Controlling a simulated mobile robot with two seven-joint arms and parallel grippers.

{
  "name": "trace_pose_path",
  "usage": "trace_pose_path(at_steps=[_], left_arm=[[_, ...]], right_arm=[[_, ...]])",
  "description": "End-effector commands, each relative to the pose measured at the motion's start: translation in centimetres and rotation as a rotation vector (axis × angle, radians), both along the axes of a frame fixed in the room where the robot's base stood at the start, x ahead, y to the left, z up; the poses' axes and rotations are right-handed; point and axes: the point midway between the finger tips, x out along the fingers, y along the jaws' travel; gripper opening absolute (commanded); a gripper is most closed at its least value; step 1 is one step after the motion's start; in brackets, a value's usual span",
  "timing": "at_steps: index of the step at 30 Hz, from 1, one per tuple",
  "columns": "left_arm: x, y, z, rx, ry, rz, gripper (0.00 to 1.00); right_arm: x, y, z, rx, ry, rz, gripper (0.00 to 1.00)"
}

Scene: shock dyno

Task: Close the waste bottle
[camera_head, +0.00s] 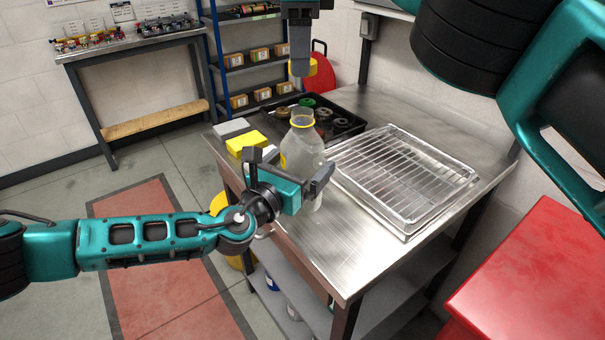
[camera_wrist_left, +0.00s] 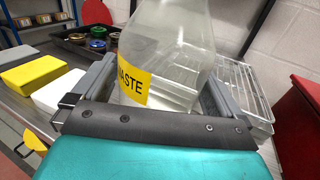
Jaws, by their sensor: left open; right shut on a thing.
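The waste bottle (camera_head: 303,155) is clear, with a yellow label and a yellow ring at its neck. It stands upright on the steel table, its mouth uncovered. In the left wrist view the bottle (camera_wrist_left: 172,45) shows its "WASTE" label between the fingers. My left gripper (camera_head: 288,172) is open, with its fingers on either side of the bottle; whether they touch it I cannot tell. My right gripper (camera_head: 300,55) points down above the bottle and is shut on a yellow cap (camera_head: 305,68). The cap is clear of the mouth, mostly hidden by the fingers.
A wire rack in a metal tray (camera_head: 405,180) lies right of the bottle. A black tray (camera_head: 345,133) with several round parts is behind it. A yellow sponge (camera_head: 246,142) and a grey block (camera_head: 231,127) lie left. A red cabinet (camera_head: 540,270) stands at front right.

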Motion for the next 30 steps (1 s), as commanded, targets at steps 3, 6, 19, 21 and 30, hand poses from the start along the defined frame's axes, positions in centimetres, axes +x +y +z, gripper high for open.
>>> trace_pose_path(at_steps=[3, 6, 19, 21, 30], left_arm=[[0.95, -0.58, 0.07, 0.001, -0.002, 0.000, 1.00], [1.32, -0.79, 0.04, 0.000, -0.001, 0.001, 1.00], [1.43, -0.86, 0.03, 0.001, -0.001, 0.000, 0.90], [1.42, -0.86, 0.03, 0.001, -0.001, 0.000, 0.84], [1.42, -0.83, 0.02, 0.001, -0.001, 0.001, 0.55]], right_arm=[[0.00, 0.00, 0.01, 0.000, 0.000, 0.000, 0.16], [0.00, 0.00, 0.01, 0.000, 0.000, 0.000, 0.16], [0.00, 0.01, 0.01, 0.000, 0.000, 0.000, 0.16], [0.00, 0.01, 0.01, 0.000, 0.000, 0.000, 0.16], [0.00, 0.01, 0.01, 0.000, 0.000, 0.000, 0.16]])
